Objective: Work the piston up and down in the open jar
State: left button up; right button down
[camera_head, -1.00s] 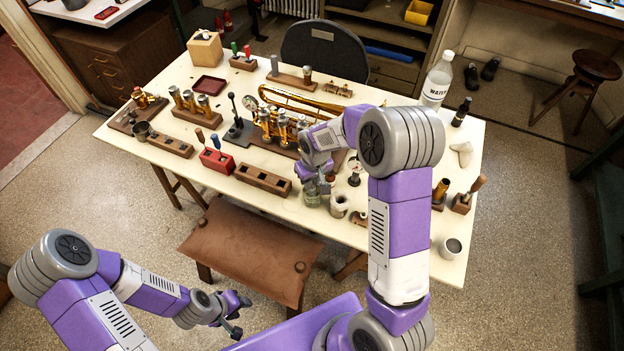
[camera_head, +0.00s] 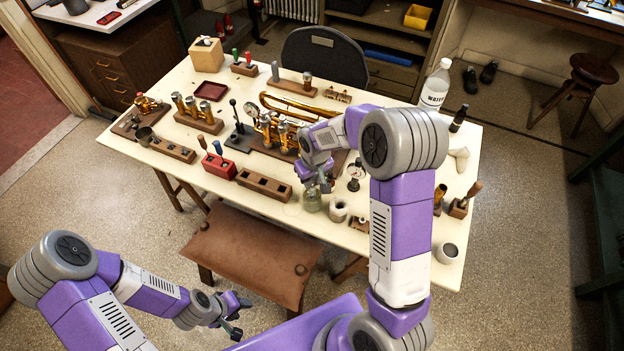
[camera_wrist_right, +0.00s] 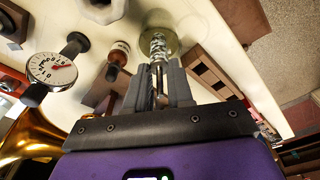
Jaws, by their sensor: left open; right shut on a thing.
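The open jar (camera_head: 312,202) is a small glass jar near the front edge of the table. It also shows in the right wrist view (camera_wrist_right: 176,41), beyond my fingertips. My right gripper (camera_head: 322,184) is just above the jar and shut on the piston. In the right wrist view, the silver piston (camera_wrist_right: 157,46) sticks out from between the fingers (camera_wrist_right: 160,80) toward the jar mouth and overlaps it. How deep its end sits in the jar I cannot tell. My left gripper (camera_head: 236,315) is open and empty, low, in front of the table and stool.
A pale cup (camera_head: 338,210) stands right beside the jar. A wooden block with holes (camera_head: 264,186) lies to its left. A dial gauge (camera_wrist_right: 51,72) and a brown bottle (camera_wrist_right: 118,54) are close to my right gripper. A brown padded seat (camera_head: 250,255) stands before the table.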

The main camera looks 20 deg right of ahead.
jog(key=shift+r+p, duration=2.55)
jog(key=shift+r, duration=1.1)
